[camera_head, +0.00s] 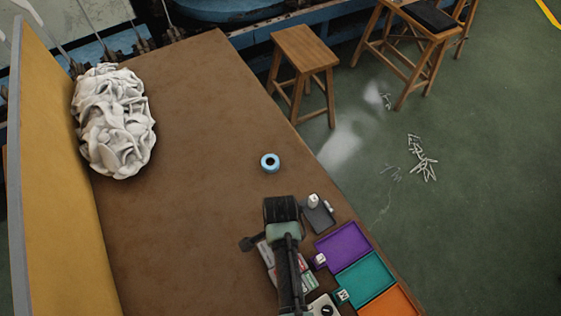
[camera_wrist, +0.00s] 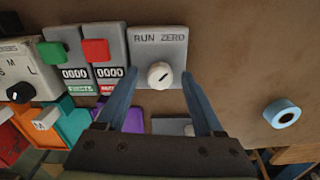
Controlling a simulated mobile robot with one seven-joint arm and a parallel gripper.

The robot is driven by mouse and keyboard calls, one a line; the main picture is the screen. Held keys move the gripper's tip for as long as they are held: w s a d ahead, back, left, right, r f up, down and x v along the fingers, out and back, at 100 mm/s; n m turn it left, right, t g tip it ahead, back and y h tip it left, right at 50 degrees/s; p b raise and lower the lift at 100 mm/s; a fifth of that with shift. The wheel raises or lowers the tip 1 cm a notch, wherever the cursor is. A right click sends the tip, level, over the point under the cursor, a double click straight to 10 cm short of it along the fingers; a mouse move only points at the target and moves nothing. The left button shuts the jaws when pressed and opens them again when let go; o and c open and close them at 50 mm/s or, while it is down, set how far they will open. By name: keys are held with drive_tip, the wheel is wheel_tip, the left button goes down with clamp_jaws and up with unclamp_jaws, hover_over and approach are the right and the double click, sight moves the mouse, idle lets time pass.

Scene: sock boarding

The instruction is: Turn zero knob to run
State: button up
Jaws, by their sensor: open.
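In the wrist view, the zero knob (camera_wrist: 160,76) is a round white knob on a grey plate (camera_wrist: 175,42) labelled RUN at left and ZERO at right. Its short dark mark slants, with its upper end toward the ZERO side. My gripper (camera_wrist: 160,74) is open, with one blue finger on each side of the knob. I cannot tell whether either finger touches it. In the head view, my gripper (camera_head: 282,210) is over the right part of the table, and the knob is hidden beneath it.
Two counters with a green button (camera_wrist: 52,55) and a red button (camera_wrist: 95,50) stand left of the plate. A size-dial box (camera_wrist: 25,70) is farther left. Purple (camera_head: 345,245), teal (camera_head: 368,280) and orange trays line the table edge. A blue tape roll (camera_head: 270,163) lies beyond.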

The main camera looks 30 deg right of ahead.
clamp_jaws()
drive_tip(key=shift+r, duration=0.1)
idle(0.3)
drive_tip(key=n+p, duration=0.1)
drive_tip(key=n, duration=0.2)
drive_tip(key=shift+n, duration=0.4)
drive_tip(key=n+p, duration=0.1)
drive_tip(key=n, duration=0.4)
drive_tip(key=shift+s+p, duration=0.1)
drive_tip(key=shift+p, duration=0.25)
drive_tip(key=n, duration=0.5)
drive_tip(key=shift+d+p, duration=0.1)
drive_tip(key=shift+p, duration=0.2)
drive_tip(key=shift+n, duration=2.2)
